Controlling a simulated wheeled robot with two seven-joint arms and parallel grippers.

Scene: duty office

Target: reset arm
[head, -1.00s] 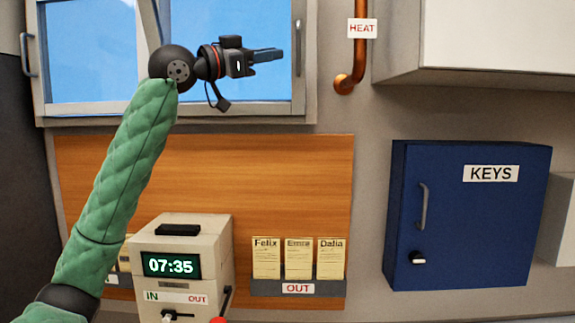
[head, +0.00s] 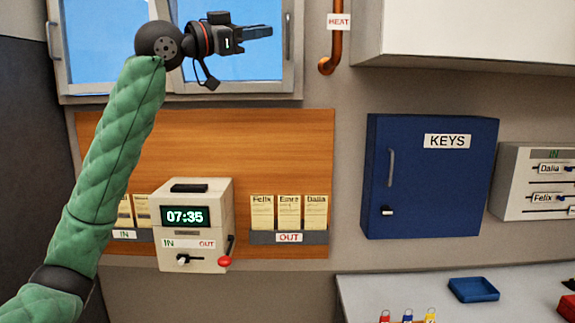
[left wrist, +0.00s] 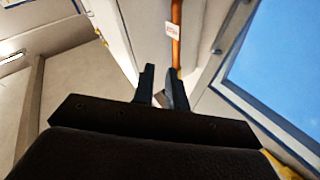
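My left arm rises from the lower left in the head view, bent at a dark joint. Its gripper (head: 270,31) is held up in front of the window, pointing right, and holds nothing. In the left wrist view the two dark fingers (left wrist: 163,85) stand a little apart with an empty gap between them. They touch nothing that I can see. My right arm and gripper are out of view.
A time clock (head: 210,240) reading 07:35 stands by a wooden board (head: 190,140) with card racks. A blue KEYS cabinet (head: 430,190) and a white overhead cupboard (head: 470,35) are right. A copper pipe (head: 335,50) runs beside the window (head: 100,45). A counter (head: 360,295) holds a blue tray (head: 473,290) and coloured key tags.

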